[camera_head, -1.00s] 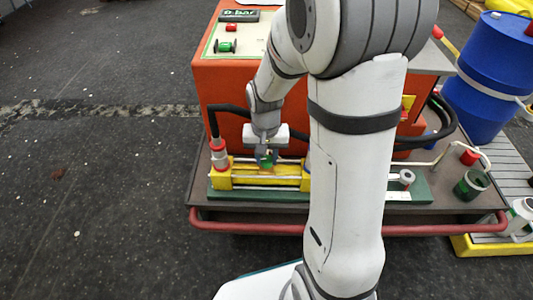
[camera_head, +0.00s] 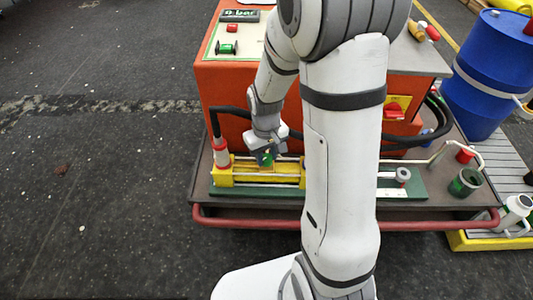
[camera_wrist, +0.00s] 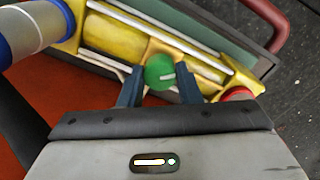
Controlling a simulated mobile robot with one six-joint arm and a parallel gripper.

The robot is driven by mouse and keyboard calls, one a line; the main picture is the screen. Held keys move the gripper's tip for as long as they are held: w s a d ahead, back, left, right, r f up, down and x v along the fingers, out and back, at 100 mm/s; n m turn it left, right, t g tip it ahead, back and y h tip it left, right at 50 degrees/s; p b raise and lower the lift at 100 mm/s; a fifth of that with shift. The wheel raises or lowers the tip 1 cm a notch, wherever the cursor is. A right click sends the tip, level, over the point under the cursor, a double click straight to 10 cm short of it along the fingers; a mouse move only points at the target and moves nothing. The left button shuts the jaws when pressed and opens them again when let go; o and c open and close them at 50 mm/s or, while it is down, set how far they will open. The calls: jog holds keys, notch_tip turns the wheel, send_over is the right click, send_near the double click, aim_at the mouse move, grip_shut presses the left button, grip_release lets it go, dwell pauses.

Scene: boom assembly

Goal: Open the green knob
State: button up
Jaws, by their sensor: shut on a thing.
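The green knob (camera_wrist: 159,72) is round with a pale line on its face, mounted on the yellow block (camera_wrist: 118,38) of the cylinder assembly. In the wrist view my gripper (camera_wrist: 159,86) has one finger on each side of the knob and is shut on it; the pale line is tilted relative to the fingers. In the head view my gripper (camera_head: 265,160) is over the yellow block (camera_head: 237,165), turned at an angle, and largely hides the knob.
An orange cabinet (camera_head: 225,97) with a panel carrying a bar display (camera_head: 240,16) stands behind. A black hose runs to a red-and-white fitting (camera_head: 221,152). A red rail (camera_head: 260,223) edges the cart. A green cup (camera_head: 464,182) and blue drum (camera_head: 500,75) are at right.

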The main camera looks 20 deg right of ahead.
aim_at(266, 158)
dwell(0.3)
jog(key=o, duration=1)
jog(key=shift+c, duration=0.2)
notch_tip(266, 158, up, 8)
jog(key=p, duration=0.3)
jog(key=shift+f, duration=0.1)
